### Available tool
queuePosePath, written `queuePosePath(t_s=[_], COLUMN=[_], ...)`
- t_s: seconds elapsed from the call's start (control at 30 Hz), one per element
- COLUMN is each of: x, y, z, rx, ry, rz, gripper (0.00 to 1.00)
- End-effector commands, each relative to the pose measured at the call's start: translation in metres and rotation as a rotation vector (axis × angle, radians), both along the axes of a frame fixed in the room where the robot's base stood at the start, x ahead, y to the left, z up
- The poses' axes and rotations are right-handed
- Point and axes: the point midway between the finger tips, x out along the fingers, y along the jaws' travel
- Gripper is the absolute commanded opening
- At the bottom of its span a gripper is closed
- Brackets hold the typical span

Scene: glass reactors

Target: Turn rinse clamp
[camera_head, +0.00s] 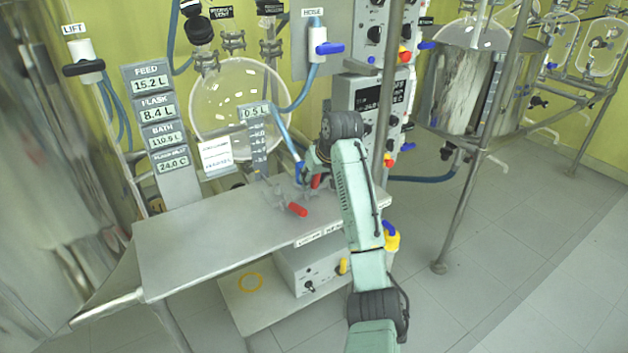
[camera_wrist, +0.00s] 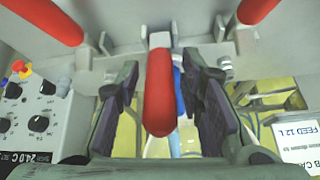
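In the wrist view, a red clamp handle (camera_wrist: 160,95) hangs from a metal bracket in the middle of the picture. My gripper (camera_wrist: 161,72) is open, with one dark finger on each side of this handle and gaps visible between fingers and handle. Another red handle (camera_wrist: 48,18) is at upper left, and a third (camera_wrist: 256,10) at upper right. In the head view, my gripper (camera_head: 308,170) is behind the bench's near right corner, partly hidden by my arm. A red handle (camera_head: 316,181) shows beside it, and another (camera_head: 297,210) lies nearer. No readable label names the rinse clamp.
A steel bench (camera_head: 210,235) extends left of my arm. A glass flask (camera_head: 238,95) and a graduated cylinder (camera_head: 258,145) stand behind it. A control box (camera_head: 312,265) sits below the bench top. A metal post (camera_head: 475,165) stands right; the floor there is open.

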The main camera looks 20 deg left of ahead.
Motion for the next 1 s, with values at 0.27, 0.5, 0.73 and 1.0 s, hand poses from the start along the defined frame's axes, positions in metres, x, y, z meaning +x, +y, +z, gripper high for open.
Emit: queuePosePath(t_s=[0.27,0.5,0.73,1.0], x=[-0.019,-0.033,-0.037,-0.037], y=[-0.023,-0.038,-0.042,-0.039], z=[0.051,0.084,0.093,0.091], rx=[0.002,0.0,-0.001,0.005], ry=[-0.005,-0.004,-0.001,-0.007], rz=[-0.002,-0.002,-0.002,0.001], gripper=[0.35,0.35,0.35,0.29])
